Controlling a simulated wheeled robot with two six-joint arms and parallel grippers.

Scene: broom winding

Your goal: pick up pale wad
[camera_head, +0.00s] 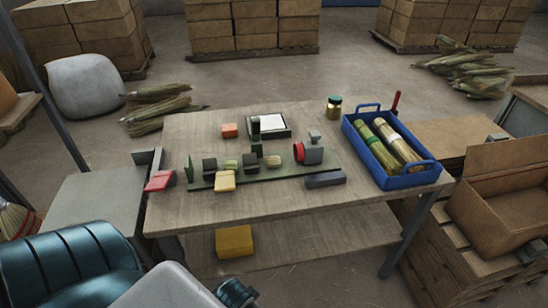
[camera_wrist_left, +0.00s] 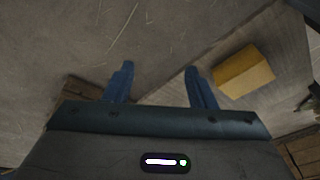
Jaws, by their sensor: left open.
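A pale yellow wad-like block (camera_head: 225,181) lies at the front edge of the green board (camera_head: 290,172) on the workbench; it is the palest such piece I see. My left gripper (camera_wrist_left: 158,70) shows in the left wrist view with its two blue fingers apart and nothing between them. A yellow block (camera_wrist_left: 244,70) lies to the right of the fingers in that view, apart from them. A yellow block (camera_head: 234,242) also sits on the bench's lower shelf in the head view. My right gripper is not in view.
On the bench (camera_head: 190,220) stand a blue crate (camera_head: 408,181) with bundles, a jar (camera_head: 334,107), a tray with white paper (camera_head: 271,122), an orange block (camera_head: 230,130) and a dark bar (camera_head: 325,179). The bench's front strip is clear. Cartons (camera_head: 497,205) stand at the right.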

